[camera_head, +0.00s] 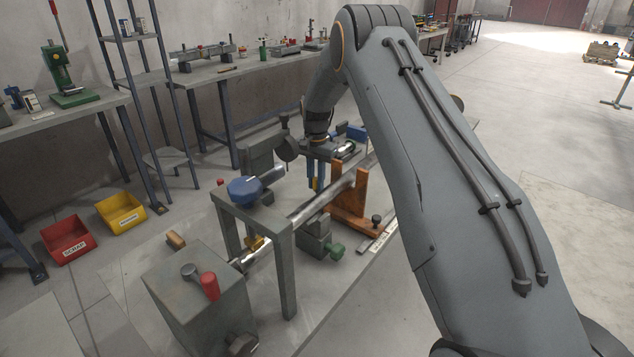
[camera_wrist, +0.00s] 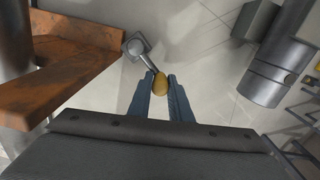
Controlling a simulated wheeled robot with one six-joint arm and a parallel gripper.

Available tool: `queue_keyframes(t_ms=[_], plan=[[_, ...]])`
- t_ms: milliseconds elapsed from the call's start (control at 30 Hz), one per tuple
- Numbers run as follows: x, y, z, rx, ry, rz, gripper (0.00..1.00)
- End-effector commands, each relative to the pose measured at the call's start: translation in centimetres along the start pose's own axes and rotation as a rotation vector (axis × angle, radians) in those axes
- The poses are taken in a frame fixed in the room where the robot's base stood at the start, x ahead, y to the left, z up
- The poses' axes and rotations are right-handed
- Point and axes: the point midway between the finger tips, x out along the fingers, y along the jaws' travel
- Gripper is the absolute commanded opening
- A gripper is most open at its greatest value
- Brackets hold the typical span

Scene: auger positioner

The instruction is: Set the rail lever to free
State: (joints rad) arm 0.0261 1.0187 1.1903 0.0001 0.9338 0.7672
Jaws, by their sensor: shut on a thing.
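The rail lever shows in the wrist view as a short grey metal arm on a square pivot base (camera_wrist: 137,46), ending in a yellow knob (camera_wrist: 160,85). The arm slants from the pivot down and right to the knob. My gripper (camera_wrist: 160,77) has its two blue fingers on either side of the knob and is shut on it. In the head view my gripper (camera_head: 316,178) points down behind the orange bracket, with a bit of yellow between its fingers. The lever's pivot is hard to make out there, and no position label is readable.
An orange bracket (camera_head: 350,205) stands close to my gripper; it also fills the left of the wrist view (camera_wrist: 70,85). A grey box (camera_head: 200,285) with a red-handled crank stands in front.

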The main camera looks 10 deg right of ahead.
Motion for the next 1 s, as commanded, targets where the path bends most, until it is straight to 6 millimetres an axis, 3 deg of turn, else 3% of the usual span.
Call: queue_keyframes(t_ms=[100, 133, 200, 233, 567, 1000], plan=[[-0.3, -0.1, -0.1, -0.003, 0.005, -0.002, 0.00], [-0.3, -0.2, -0.1, -0.003, 0.005, -0.002, 0.23], [-0.3, -0.2, 0.0, -0.003, 0.004, -0.002, 0.35], [-0.2, -0.2, 0.0, -0.004, 0.004, -0.002, 0.36], [-0.5, -0.2, 0.0, -0.003, 0.003, -0.002, 0.36], [-6.7, -0.3, -0.1, -0.004, 0.004, -0.003, 0.36]])
